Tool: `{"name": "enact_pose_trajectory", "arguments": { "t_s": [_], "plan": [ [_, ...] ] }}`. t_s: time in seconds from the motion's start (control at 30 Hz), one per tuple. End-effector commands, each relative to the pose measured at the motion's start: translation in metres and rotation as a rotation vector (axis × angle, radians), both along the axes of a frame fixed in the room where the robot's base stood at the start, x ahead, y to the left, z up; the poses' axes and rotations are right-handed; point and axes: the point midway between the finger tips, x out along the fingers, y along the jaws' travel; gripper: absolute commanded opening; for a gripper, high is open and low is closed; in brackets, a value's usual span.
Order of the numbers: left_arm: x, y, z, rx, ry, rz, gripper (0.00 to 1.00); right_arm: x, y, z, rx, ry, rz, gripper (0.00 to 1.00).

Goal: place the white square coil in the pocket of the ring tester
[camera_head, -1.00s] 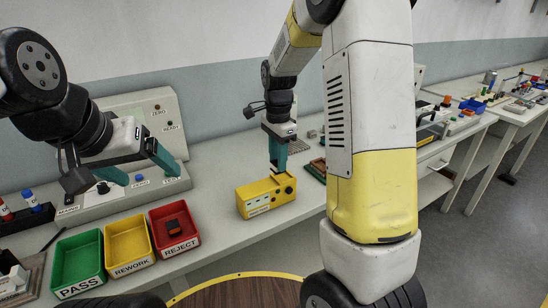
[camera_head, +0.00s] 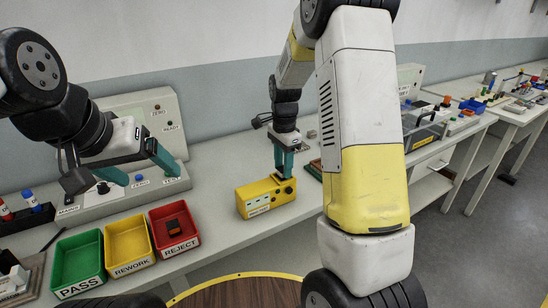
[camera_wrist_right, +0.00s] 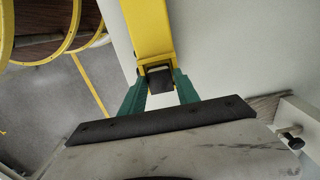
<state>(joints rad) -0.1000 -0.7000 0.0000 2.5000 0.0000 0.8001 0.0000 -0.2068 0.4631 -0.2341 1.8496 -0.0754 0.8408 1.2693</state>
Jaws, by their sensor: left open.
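The yellow block-shaped tester (camera_head: 262,197), which I take for the ring tester, stands on the bench with a dark round part on its right. My right gripper (camera_head: 284,176) is just above its right end, with a gap between its teal fingers. My left gripper (camera_head: 160,178) is open and empty before the grey panel.
Green PASS (camera_head: 76,262), yellow REWORK (camera_head: 128,246) and red REJECT (camera_head: 174,230) trays line the front left; a dark part lies in the red one. The grey panel (camera_head: 130,120) stands behind. Bench surface left of the tester is clear.

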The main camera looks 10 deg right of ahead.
Motion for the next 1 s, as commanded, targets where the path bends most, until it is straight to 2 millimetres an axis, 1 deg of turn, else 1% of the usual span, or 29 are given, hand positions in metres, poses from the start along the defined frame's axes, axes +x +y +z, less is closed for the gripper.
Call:
{"name": "enact_pose_trajectory", "arguments": {
  "t_s": [0.03, 0.07, 0.37, 0.47, 0.57, 0.8, 0.9, 1.0],
  "plan": [
    [0.000, 0.000, 0.000, 0.000, 0.000, 0.000, 0.82, 0.000, 0.000, 0.000, 0.000, 0.000, 0.000, 0.50],
    [0.000, 0.000, 0.000, 0.000, 0.000, 0.000, 0.82, 0.000, 0.000, 0.000, 0.000, 0.000, 0.000, 0.54],
    [0.000, 0.000, 0.000, 0.000, 0.000, 0.000, 0.82, 0.000, 0.000, 0.001, 0.000, -0.001, 0.000, 0.54],
    [0.000, 0.000, 0.000, 0.000, 0.000, 0.000, 0.82, 0.000, 0.000, 0.007, 0.001, -0.002, 0.000, 0.54],
    [0.000, 0.000, 0.000, 0.000, 0.000, 0.000, 0.82, 0.001, 0.000, 0.020, 0.000, -0.004, 0.000, 0.54],
    [0.000, 0.000, 0.000, 0.000, 0.000, 0.000, 0.82, 0.001, 0.000, 0.073, 0.000, -0.005, 0.001, 0.54],
    [0.000, 0.000, 0.000, 0.000, 0.000, 0.000, 0.82, 0.001, 0.000, 0.092, 0.000, -0.005, 0.000, 0.54],
    [0.000, 0.000, 0.000, 0.000, 0.000, 0.000, 0.82, 0.001, 0.000, 0.107, 0.000, -0.003, 0.000, 0.54]
  ]
}}
